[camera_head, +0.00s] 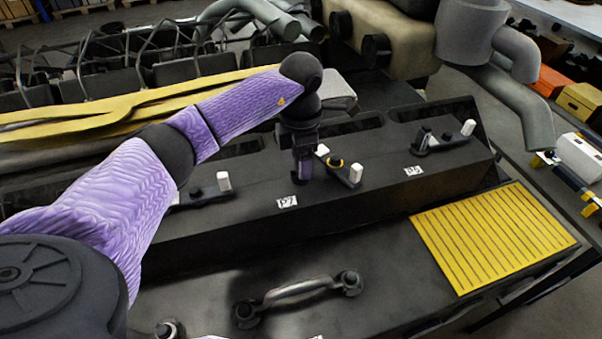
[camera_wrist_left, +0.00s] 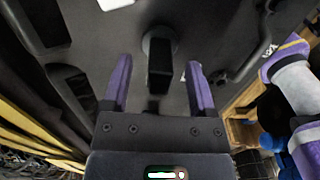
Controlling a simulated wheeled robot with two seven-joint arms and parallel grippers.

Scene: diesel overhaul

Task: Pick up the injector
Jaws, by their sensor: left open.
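My left gripper (camera_head: 302,172) points down over the dark engine cover, beside the middle clamp assembly (camera_head: 343,174), which has white caps and an orange-yellow ring. In the left wrist view the purple fingers of my left gripper (camera_wrist_left: 159,66) stand apart. A dark round-headed part with a block-like stem (camera_wrist_left: 160,48) shows between and beyond them. I cannot tell whether this part is the injector, and no finger clearly touches it. In the head view the gripper hides part of the spot below it. My right gripper is not in view.
Similar assemblies with white caps sit at the left (camera_head: 208,190) and right (camera_head: 443,138) of the cover. A yellow ribbed mat (camera_head: 492,236) lies at the front right. A handle (camera_head: 298,291) stands up at the front. Grey pipes (camera_head: 515,95) rise at the back right.

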